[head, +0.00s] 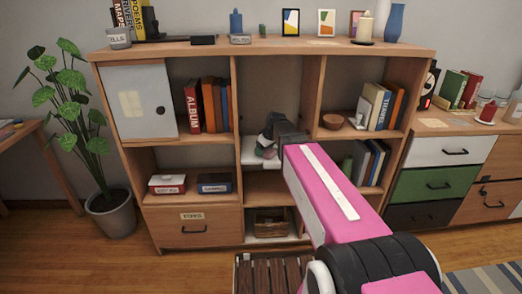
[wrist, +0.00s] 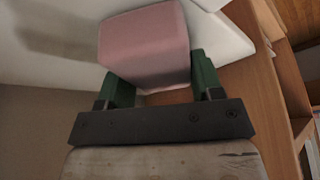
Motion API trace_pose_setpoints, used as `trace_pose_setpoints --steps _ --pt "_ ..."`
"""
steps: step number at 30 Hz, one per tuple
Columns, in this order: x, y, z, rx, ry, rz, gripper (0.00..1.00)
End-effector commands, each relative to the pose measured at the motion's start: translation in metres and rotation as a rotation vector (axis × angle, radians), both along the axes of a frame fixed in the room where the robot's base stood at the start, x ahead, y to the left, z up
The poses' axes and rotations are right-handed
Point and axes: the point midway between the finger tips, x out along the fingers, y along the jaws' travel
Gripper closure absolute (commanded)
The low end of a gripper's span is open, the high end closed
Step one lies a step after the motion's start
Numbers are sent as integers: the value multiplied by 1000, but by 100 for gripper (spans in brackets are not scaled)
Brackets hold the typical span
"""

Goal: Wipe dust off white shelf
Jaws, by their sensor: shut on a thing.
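The white shelf (head: 251,159) is the pale board in the middle column of the wooden bookcase. My gripper (head: 268,146) reaches into that middle compartment, just over the white shelf. In the wrist view my gripper (wrist: 163,80) has its green fingers shut on a pink block-shaped sponge (wrist: 145,42). The sponge is close to a pale surface (wrist: 55,50); I cannot tell whether it touches. My pink arm hides the right part of the shelf in the head view. Dust cannot be made out in either view.
Wooden uprights (head: 312,95) bound the compartment on both sides. Small items, including a candle (head: 364,27), line the bookcase top. A slatted wooden crate (head: 262,274) sits on the floor in front. A potted plant (head: 112,212) stands left.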

Motion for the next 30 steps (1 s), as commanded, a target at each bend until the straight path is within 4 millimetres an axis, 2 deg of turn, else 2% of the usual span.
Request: trace_pose_setpoints --steps 7,16,30 --pt "0 -20 -1 -1 0 -1 78" --pt "0 -29 -1 -1 1 0 79" --pt "0 -62 0 0 0 0 79"
